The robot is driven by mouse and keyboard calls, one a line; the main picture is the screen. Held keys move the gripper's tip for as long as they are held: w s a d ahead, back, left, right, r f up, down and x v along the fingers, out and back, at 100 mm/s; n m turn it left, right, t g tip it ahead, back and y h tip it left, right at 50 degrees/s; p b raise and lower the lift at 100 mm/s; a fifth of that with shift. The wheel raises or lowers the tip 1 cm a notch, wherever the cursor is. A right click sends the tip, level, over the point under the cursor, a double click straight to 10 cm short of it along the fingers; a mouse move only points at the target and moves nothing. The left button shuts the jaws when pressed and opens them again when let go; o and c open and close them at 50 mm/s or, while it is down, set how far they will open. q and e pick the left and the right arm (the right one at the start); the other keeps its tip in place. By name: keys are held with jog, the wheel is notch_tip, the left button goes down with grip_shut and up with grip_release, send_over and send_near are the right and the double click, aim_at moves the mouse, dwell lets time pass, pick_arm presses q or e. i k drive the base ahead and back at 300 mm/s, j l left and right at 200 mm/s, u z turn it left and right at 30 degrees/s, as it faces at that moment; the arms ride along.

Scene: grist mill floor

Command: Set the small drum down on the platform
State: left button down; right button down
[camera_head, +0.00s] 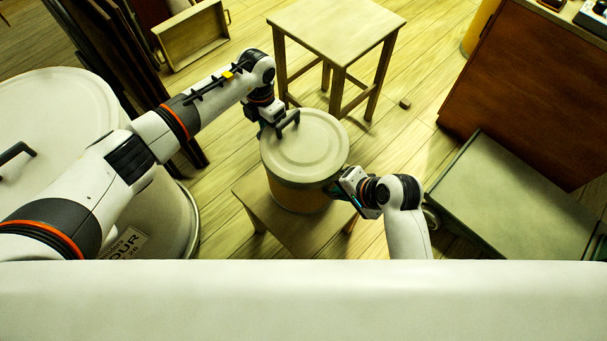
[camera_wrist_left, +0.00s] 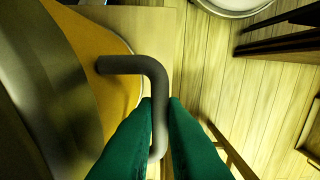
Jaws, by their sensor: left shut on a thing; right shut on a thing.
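The small drum (camera_head: 305,142) has a pale round lid and an orange-yellow body. It is upright between my grippers, above or on a low wooden stool (camera_head: 256,195); I cannot tell whether it touches. My left gripper (camera_head: 281,124) is shut on its grey side handle. In the left wrist view, the green fingers (camera_wrist_left: 160,125) close around the bent handle (camera_wrist_left: 135,65), beside the orange drum wall (camera_wrist_left: 105,50). My right gripper (camera_head: 345,188) is shut at the drum's right side; its grip is partly hidden. The platform (camera_head: 515,205) is a low, flat grey-green surface at right, with a wheel near its left corner; its visible top is bare.
A taller wooden stool (camera_head: 338,28) stands behind the drum, with a small block (camera_head: 404,103) on the floor. A brown cabinet (camera_head: 530,90) stands behind the platform. A large pale drum (camera_head: 50,115) is at left. A wooden tray (camera_head: 192,38) lies at the back.

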aim_at(472, 195)
jog(key=k, duration=0.45)
jog(key=k+z, duration=0.1)
jog(key=z, duration=0.25)
jog(key=k+z, duration=0.1)
jog(key=z, duration=0.3)
jog(key=i+l+z, duration=0.1)
jog(key=z, duration=0.3)
jog(key=i+z, duration=0.35)
jog(key=i+j, duration=0.15)
jog(key=i, duration=0.5)
jog(key=i+j, duration=0.15)
jog(key=i, duration=0.5)
